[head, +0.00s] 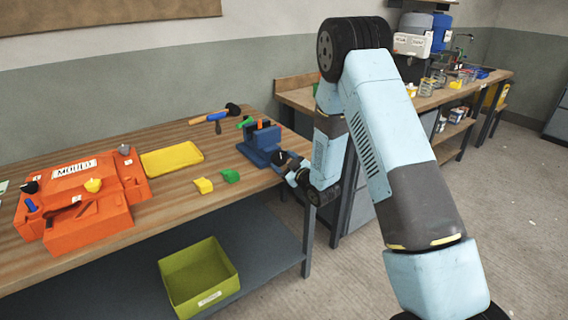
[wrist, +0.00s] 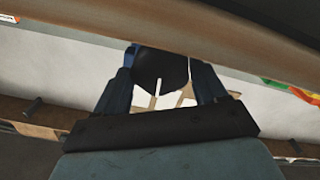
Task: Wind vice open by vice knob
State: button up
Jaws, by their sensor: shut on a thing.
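The blue vice (head: 260,143) stands at the right end of the wooden bench, near its front edge. Its dark vice knob (head: 280,158) faces the front right, towards my arm. My gripper (head: 288,166) is at the knob, reaching in from the right. In the wrist view the dark rounded knob (wrist: 160,66) sits between the two blue fingers of my gripper (wrist: 162,80), which is shut on it. The vice jaws are small in the head view, and I cannot tell how wide their gap is. Part of the knob is hidden by my fingers.
On the bench (head: 215,185) are an orange mould (head: 85,195), a yellow tray (head: 172,159), a yellow block (head: 203,186), a green piece (head: 231,176) and a hammer (head: 215,114). A green bin (head: 198,278) sits below. A second bench (head: 440,95) stands behind.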

dwell(0.4)
jog(key=o, duration=1)
jog(key=shift+o, duration=0.2)
jog(key=v, duration=1.3)
jog(key=shift+s+d, duration=0.3)
